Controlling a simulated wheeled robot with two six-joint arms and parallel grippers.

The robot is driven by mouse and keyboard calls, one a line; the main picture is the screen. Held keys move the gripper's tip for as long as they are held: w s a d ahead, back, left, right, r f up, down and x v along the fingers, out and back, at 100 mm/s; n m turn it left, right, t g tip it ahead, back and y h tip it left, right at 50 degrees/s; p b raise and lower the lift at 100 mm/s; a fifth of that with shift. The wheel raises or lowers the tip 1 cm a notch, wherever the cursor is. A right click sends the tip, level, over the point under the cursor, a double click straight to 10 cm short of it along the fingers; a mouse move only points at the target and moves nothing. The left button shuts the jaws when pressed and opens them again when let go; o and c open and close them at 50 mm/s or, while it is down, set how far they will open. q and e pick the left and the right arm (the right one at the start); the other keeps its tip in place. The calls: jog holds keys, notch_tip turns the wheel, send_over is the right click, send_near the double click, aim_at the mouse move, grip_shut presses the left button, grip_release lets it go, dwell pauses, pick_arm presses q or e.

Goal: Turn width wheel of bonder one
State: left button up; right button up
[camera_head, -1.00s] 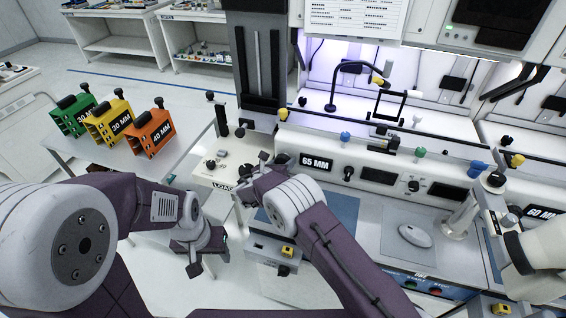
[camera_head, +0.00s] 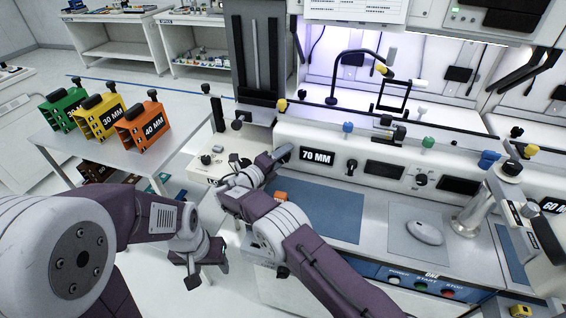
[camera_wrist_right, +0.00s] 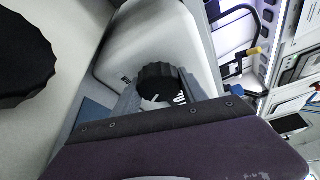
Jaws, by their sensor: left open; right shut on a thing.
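Bonder one (camera_head: 300,127) is the white machine in the middle of the head view. Its small display (camera_head: 317,155) reads 70 MM. My right gripper (camera_head: 272,160) is at the machine's left end, just left of the display. In the right wrist view a black ridged wheel (camera_wrist_right: 160,82) with a white mark sits between the grey fingers, which are shut on it. In the head view my gripper hides this wheel. My left gripper (camera_head: 193,278) is open and empty, low at the left, apart from the machine.
A table (camera_head: 182,150) at left holds green (camera_head: 62,108), yellow (camera_head: 100,120) and orange (camera_head: 142,128) blocks. A blue mat (camera_head: 335,212) and mouse (camera_head: 425,232) lie on the bench. A larger black knob (camera_wrist_right: 22,58) is close by in the wrist view.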

jog(key=n+t+h+b, duration=0.1)
jog(key=n+b, duration=0.1)
jog(key=n, duration=0.1)
jog(key=shift+f, duration=0.15)
jog(key=n+t+b, duration=0.1)
jog(key=n+b, duration=0.1)
jog(key=n, duration=0.2)
jog(key=shift+r+h, duration=0.2)
jog(key=shift+h, duration=0.2)
jog(key=shift+n+t, duration=0.3)
jog(key=shift+n, duration=0.2)
jog(key=o, duration=1.4)
jog(key=shift+a, duration=0.1)
jog(key=shift+c, duration=0.2)
